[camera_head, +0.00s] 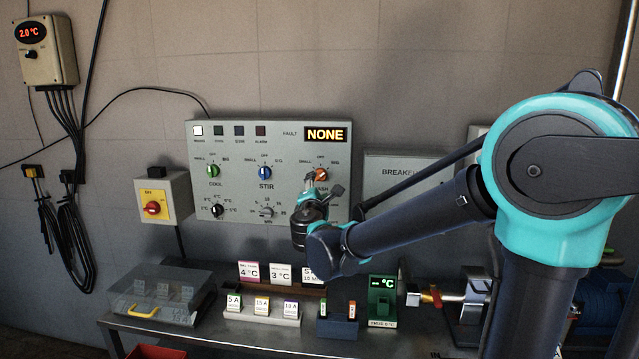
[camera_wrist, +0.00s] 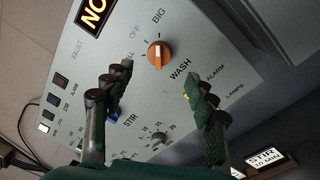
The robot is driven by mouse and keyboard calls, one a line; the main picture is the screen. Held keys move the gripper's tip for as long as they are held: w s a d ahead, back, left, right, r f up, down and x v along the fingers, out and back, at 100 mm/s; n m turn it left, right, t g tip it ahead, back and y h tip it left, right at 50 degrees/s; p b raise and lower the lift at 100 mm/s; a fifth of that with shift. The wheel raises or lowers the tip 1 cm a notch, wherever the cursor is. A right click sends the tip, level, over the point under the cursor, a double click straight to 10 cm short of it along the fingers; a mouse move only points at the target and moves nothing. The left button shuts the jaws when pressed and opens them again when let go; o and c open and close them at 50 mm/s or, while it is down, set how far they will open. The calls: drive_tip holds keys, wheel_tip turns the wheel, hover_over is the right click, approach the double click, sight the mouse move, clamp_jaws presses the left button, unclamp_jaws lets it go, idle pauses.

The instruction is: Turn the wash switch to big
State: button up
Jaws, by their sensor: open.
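The wash switch is an orange knob (camera_wrist: 159,53) on the grey control panel, with SMALL, OFF and BIG labels around it. In the wrist view its pale line runs nearly straight up the picture, in line with the BIG label. In the head view the wash switch (camera_head: 321,174) sits at the panel's upper right, just above my gripper (camera_head: 318,188). In the wrist view my gripper (camera_wrist: 155,83) is open and empty. Its two green fingers stand apart below the knob, with no visible contact. The SMALL label is partly hidden by a finger.
The panel (camera_head: 240,165) also carries a green COOL knob (camera_head: 213,171), a blue STIR knob (camera_head: 265,171) and a lit NONE display (camera_head: 326,134). A breaker box (camera_head: 400,170) is to the right. Below is a bench with card holders and a green display (camera_head: 382,298).

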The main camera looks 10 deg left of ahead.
drive_tip(key=shift+s+f, duration=0.1)
drive_tip(key=shift+s, duration=1.45)
drive_tip(key=s+d+f+m+g+h, duration=0.35)
drive_tip(key=d+f+m, duration=0.45)
drive_tip(key=d, duration=0.6)
drive_tip(key=s+d+f+m+g+h, duration=0.2)
drive_tip(key=s+d+f+m+g, duration=0.35)
drive_tip(key=d+f, duration=0.65)
drive_tip(key=s+d+f+m+g+y, duration=0.1)
drive_tip(key=s+f+m+g+y, duration=0.1)
drive_tip(key=s+f+m, duration=0.3)
drive_tip(key=s+d+f+m+g+y, duration=0.1)
drive_tip(key=s+f+m+g+y, duration=0.2)
drive_tip(key=s, duration=0.9)
wheel_tip(320, 180, down, 5)
drive_tip(key=shift+d+r+m, duration=0.15)
drive_tip(key=shift+d+m, duration=0.2)
drive_tip(key=shift+m, duration=0.6)
